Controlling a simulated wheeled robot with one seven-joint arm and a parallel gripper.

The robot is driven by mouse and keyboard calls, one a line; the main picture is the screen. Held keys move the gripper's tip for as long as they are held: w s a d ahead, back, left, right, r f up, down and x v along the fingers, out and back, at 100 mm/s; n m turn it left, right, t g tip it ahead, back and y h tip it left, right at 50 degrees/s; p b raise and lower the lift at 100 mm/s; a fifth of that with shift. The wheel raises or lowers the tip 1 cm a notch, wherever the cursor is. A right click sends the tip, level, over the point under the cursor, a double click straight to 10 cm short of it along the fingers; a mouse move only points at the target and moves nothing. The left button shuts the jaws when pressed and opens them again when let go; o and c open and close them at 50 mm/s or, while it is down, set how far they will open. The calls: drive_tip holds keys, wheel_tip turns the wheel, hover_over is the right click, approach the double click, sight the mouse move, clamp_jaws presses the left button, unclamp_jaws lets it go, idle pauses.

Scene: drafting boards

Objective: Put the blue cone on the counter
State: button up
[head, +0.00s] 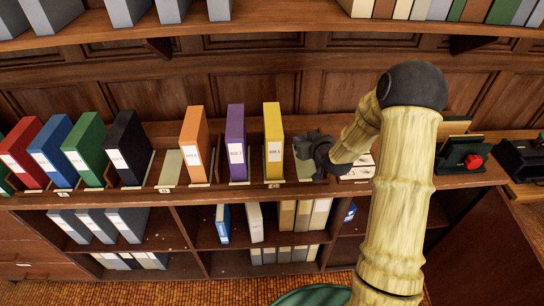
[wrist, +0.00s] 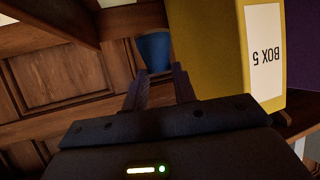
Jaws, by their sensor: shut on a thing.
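The blue cone (wrist: 153,50) shows in the wrist view as a small blue shape at the tips of my gripper (wrist: 160,78), whose two fingers are shut on it. Its lower end is hidden between the fingers. In the head view my gripper (head: 318,152) is just right of the yellow box (head: 273,135), above the wooden counter (head: 220,196). The cone cannot be made out there. In the wrist view the yellow box (wrist: 215,50), labelled BOX 5 upside down, stands close beside the cone and fingers.
A purple box (head: 236,140), an orange box (head: 194,140) and several other binders stand along the counter to the left. A dark green stand with a red knob (head: 473,160) is at the right. Shelves with binders lie below, and wooden panelling (head: 150,90) rises behind.

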drive_tip(key=shift+w, duration=0.15)
drive_tip(key=shift+r, duration=0.1)
drive_tip(key=p, duration=0.2)
hover_over(300, 172)
drive_tip(key=shift+w+f, duration=0.1)
drive_tip(key=shift+f, duration=2.85)
drive_tip(key=shift+f, duration=0.1)
drive_tip(key=shift+f+p, duration=0.35)
drive_tip(key=shift+f, duration=1.65)
drive_tip(key=shift+c, duration=0.2)
